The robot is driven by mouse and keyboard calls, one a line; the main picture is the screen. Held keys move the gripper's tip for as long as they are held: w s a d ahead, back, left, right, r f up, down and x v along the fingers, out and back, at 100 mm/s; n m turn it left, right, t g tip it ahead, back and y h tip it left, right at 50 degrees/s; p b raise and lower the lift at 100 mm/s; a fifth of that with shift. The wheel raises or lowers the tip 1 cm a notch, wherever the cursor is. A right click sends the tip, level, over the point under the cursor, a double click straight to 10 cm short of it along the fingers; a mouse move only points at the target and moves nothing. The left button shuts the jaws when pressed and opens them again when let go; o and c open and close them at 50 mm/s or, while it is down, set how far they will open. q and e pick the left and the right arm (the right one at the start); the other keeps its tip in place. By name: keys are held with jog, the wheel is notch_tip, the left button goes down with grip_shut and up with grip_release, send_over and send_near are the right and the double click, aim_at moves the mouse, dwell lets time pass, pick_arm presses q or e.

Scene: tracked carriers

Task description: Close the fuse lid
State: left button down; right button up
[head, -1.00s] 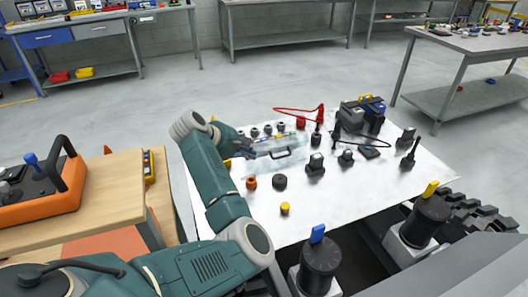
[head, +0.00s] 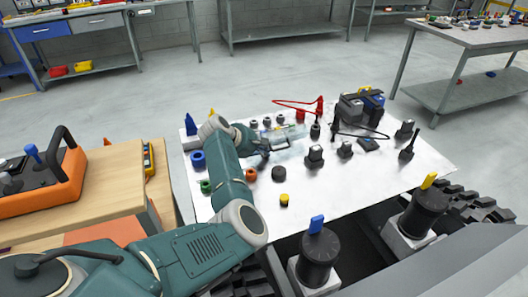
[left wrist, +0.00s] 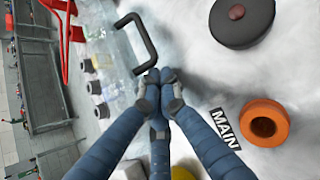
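The fuse lid (head: 291,137) is a clear panel with a black handle, at the back of the white panel in the head view. In the left wrist view the handle (left wrist: 138,42) stands up from the clear lid (left wrist: 116,62). Several dark-capped fuses (left wrist: 103,110) show beside or beneath it; the lid's exact angle is hard to tell. My left gripper (head: 262,158) is at the lid's left front. In the left wrist view its fingertips (left wrist: 160,80) are together, close to the handle's near end, with nothing visible held between them. My right gripper is in neither view.
A black round cap (left wrist: 242,18) and an orange ring (left wrist: 264,122) by a MAIN label lie near the gripper. Black switches (head: 314,156) and a battery-like block (head: 362,106) stand to the right. A wooden bench (head: 105,198) is at left.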

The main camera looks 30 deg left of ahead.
pick_arm(q)
jog(key=shift+r, duration=0.15)
jog(key=shift+r+p, duration=0.15)
jog(key=shift+p, duration=0.2)
jog(key=shift+g, duration=0.3)
jog(key=shift+p, duration=0.3)
